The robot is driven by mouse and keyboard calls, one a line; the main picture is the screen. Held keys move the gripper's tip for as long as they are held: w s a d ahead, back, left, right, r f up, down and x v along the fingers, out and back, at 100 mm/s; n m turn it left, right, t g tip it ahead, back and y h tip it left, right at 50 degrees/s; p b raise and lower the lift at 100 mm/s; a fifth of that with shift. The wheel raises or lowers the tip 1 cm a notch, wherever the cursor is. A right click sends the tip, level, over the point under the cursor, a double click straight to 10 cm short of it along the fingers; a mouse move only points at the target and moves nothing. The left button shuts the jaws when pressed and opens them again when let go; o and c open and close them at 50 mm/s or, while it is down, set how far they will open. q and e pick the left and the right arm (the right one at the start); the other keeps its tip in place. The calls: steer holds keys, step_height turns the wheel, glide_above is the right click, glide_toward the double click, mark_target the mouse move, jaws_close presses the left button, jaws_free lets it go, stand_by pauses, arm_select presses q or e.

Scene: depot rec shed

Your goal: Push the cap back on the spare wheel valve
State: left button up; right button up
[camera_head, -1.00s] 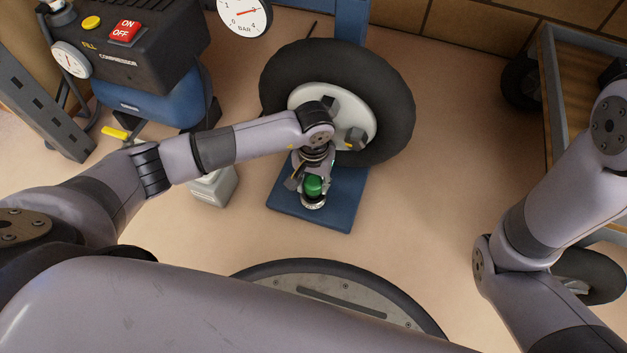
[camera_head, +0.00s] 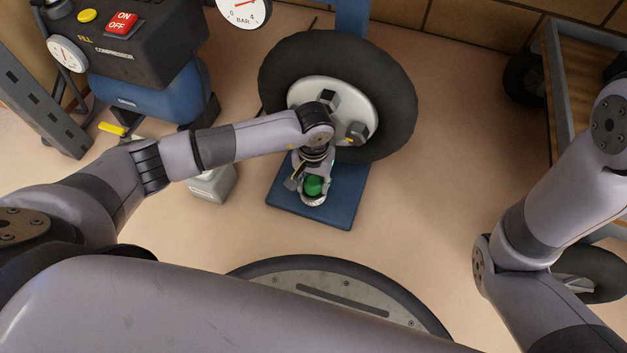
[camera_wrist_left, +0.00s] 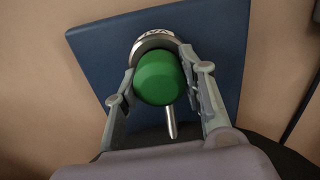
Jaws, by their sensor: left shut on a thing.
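A green cap (camera_head: 313,186) is between the fingers of my left gripper (camera_head: 312,180), which is shut on it. In the left wrist view the round cap (camera_wrist_left: 158,78) sits between both fingers (camera_wrist_left: 160,85). A thin silver valve stem (camera_wrist_left: 170,122) shows just below the cap there; I cannot tell whether they touch. A pale ring (camera_wrist_left: 157,38) with partly hidden lettering is behind the cap, over a blue base plate (camera_wrist_left: 95,45). The spare wheel (camera_head: 392,105) with its black tyre stands upright behind my left gripper. My right arm shows, but its gripper is out of view.
The blue base plate (camera_head: 343,205) lies on the floor under the wheel. A black and blue compressor (camera_head: 150,85) stands left, with a grey block (camera_head: 215,187) near it. A wheeled cart (camera_head: 553,90) is at the right. Floor between wheel and cart is clear.

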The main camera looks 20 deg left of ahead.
arm_select(q)
steer(key=o, duration=1.2)
steer(key=shift+r, duration=0.1)
step_height(320, 180, up, 12)
steer(key=shift+f, duration=0.1)
steer(key=shift+s, duration=0.1)
